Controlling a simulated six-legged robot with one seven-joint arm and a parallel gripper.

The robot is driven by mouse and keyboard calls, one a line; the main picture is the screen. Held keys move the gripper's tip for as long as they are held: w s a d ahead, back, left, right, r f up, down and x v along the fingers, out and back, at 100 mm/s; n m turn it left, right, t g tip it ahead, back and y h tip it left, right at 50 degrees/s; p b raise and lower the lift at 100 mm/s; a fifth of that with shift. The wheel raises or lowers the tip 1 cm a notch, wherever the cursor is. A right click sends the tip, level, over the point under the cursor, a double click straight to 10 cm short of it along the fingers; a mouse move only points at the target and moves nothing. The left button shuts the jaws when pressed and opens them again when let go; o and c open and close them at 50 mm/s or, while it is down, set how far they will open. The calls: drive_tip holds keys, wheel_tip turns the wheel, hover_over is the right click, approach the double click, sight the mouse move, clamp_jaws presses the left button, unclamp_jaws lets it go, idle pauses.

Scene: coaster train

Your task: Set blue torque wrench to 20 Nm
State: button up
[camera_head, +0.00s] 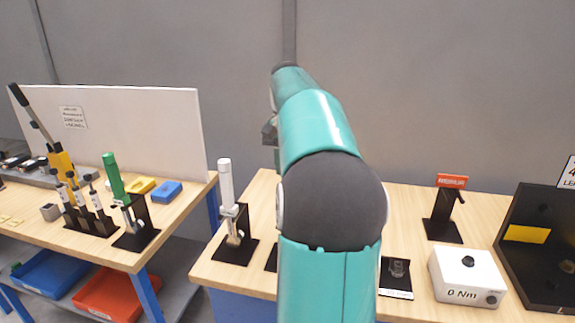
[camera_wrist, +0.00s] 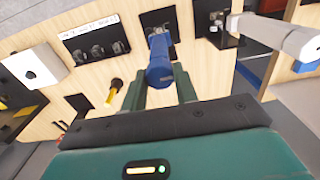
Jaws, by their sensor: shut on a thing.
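The blue torque wrench shows its blue handle (camera_wrist: 159,62) in the wrist view, with its black stand (camera_wrist: 151,19) just beyond. My gripper (camera_wrist: 160,88) is shut on the handle, one finger on each side. In the head view my teal arm hides the wrench and gripper. A white tester box (camera_head: 467,277) on the right of the near bench reads "0 Nm". It also shows at the left of the wrist view (camera_wrist: 35,66). I cannot read any scale on the wrench.
A white-handled wrench (camera_head: 226,182) stands left of my arm and appears close to my gripper in the wrist view (camera_wrist: 275,32). A green-handled wrench (camera_head: 115,180) stands on the left bench. A yellow-and-black item (camera_wrist: 113,92) is near my gripper.

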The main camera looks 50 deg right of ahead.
drive_tip(key=n, duration=0.4)
drive_tip(key=shift+n, duration=0.3)
drive_tip(key=n, duration=0.4)
drive_tip(key=shift+n, duration=0.3)
drive_tip(key=n, duration=0.4)
drive_tip(key=shift+n, duration=2.4)
drive_tip(key=o, duration=1)
drive_tip(key=shift+r, duration=0.1)
